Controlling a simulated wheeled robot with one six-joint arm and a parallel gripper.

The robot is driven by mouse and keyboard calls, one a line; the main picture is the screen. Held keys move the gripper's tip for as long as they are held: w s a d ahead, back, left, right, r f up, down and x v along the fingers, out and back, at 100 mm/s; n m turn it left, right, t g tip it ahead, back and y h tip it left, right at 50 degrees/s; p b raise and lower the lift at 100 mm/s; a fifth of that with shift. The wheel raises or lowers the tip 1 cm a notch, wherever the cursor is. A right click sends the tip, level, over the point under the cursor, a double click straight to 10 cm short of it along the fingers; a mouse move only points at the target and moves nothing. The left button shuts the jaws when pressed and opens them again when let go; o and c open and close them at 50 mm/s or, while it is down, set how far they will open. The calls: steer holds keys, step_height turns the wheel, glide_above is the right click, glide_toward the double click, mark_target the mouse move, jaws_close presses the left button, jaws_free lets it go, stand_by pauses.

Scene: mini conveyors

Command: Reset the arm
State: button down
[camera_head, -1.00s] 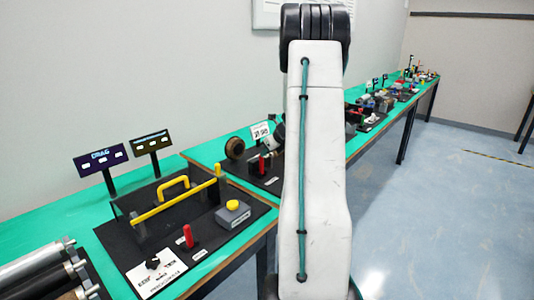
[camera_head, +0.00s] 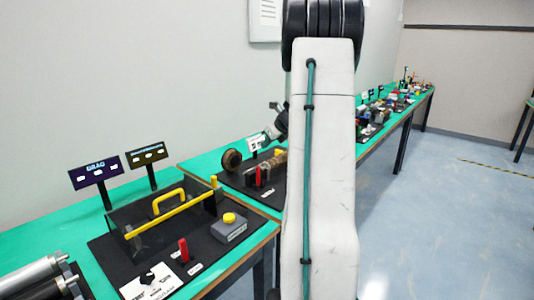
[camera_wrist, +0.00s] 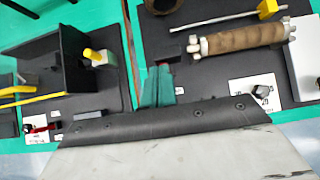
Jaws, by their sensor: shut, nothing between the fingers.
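My arm's white upper link (camera_head: 325,170) with a teal cable and a black joint on top fills the middle of the head view. A dark part of my wrist (camera_head: 277,122) shows at its left side, above the conveyor stations. The arm hides the rest of the wrist in that view. In the wrist view, my gripper (camera_wrist: 160,72) shows as two teal fingers close together beyond the dark edge of a white body. It is shut and empty, above the gap between two black station boards. I cannot tell its height exactly.
A black station with a yellow handle (camera_head: 168,200) and a grey box with a yellow button (camera_head: 230,228) stands left. A brown roller (camera_wrist: 240,38) lies on the neighbouring board. Signs (camera_head: 95,172) stand behind. The floor (camera_head: 450,220) on the right is clear.

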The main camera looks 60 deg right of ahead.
steer(key=shift+a+r, duration=0.1)
steer(key=shift+r, duration=0.2)
stand_by(0.4)
steer(key=s+a+r+n+g+y, duration=0.1)
steer(key=s+a+n+g+y, duration=0.2)
steer(key=a+n, duration=1)
steer(key=s+a+n+g+y, duration=0.1)
steer(key=s+a+n+g, duration=0.3)
steer(key=a+n, duration=0.95)
steer(key=s+a+r+n+h, duration=0.1)
steer(key=s+a+n, duration=0.4)
steer(key=s+a, duration=0.3)
steer(key=s+a+r+n+h, duration=0.2)
steer(key=s+a+n, duration=0.3)
steer(key=a, duration=1.2)
steer(key=s, duration=0.3)
steer(key=shift+r+n, duration=0.15)
steer(key=shift+n, duration=0.2)
